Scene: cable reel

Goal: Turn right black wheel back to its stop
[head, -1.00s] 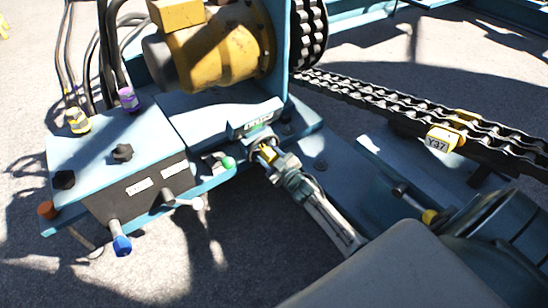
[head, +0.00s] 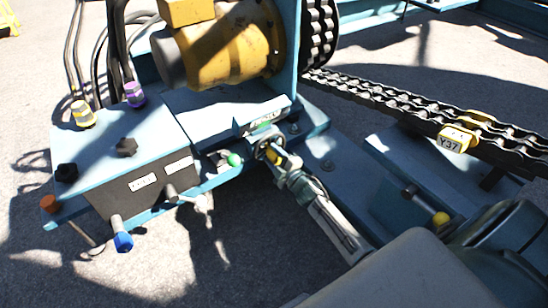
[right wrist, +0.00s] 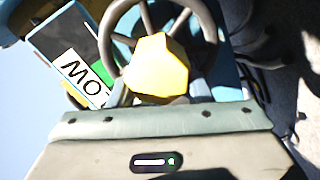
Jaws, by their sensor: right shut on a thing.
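The fingertips are hard to make out. My left gripper is not in view.
A yellow motor (head: 225,50) stands behind the handwheel. A green knob (head: 234,159) is just left of my gripper, and a blue-ended lever (head: 122,241) juts from the box front. A chain (head: 390,95) with a yellow Y37 tag (head: 457,139) runs at right. Hoses rise behind the box.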

